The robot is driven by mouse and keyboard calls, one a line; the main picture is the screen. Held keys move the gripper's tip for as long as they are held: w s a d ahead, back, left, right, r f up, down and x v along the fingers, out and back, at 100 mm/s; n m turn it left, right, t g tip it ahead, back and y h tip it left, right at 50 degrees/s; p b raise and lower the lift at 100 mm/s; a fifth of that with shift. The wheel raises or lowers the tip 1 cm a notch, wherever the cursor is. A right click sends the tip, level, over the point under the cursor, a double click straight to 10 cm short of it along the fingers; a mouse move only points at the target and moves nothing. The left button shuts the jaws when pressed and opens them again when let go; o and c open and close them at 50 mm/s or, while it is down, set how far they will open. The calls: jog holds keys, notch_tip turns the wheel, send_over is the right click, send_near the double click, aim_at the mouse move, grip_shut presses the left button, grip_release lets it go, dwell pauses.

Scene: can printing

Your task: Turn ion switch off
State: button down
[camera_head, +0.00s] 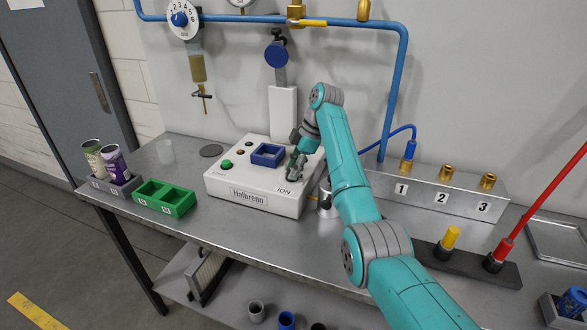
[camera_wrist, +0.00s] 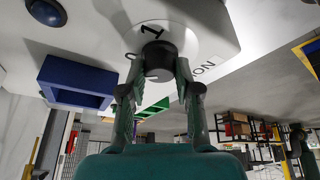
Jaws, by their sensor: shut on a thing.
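The white Halbrenn machine (camera_head: 250,196) stands on the metal bench, with the label ION on its top right. In the wrist view, the ION switch is a round dark knob (camera_wrist: 159,62) on the white top, with a "1" printed above it and an "O" partly hidden beside it. My gripper (camera_head: 297,168) is down at the ION corner of the machine. In the wrist view my gripper (camera_wrist: 160,80) has its two fingers closed on the knob's sides. The knob's pointer direction cannot be made out.
A blue square holder (camera_head: 268,154) sits on the machine beside my gripper. A green button (camera_head: 226,164) is at its left. A green tray (camera_head: 164,197) and two cans (camera_head: 113,163) stand on the bench's left. Numbered valve block (camera_head: 440,190) is to the right.

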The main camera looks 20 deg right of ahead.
jog(key=shift+n, duration=0.4)
jog(key=c, duration=0.8)
grip_release()
jog(key=shift+d+r, duration=0.15)
jog(key=shift+r, duration=0.15)
jog(key=v, duration=0.2)
jog(key=shift+w+d+r, duration=0.1)
jog(key=shift+d+r, duration=0.05)
jog(key=shift+r, duration=0.1)
jog(key=d, duration=1.1)
jog(key=shift+s+d+f, duration=0.1)
jog(key=shift+s+d, duration=0.25)
jog(key=shift+d, duration=0.05)
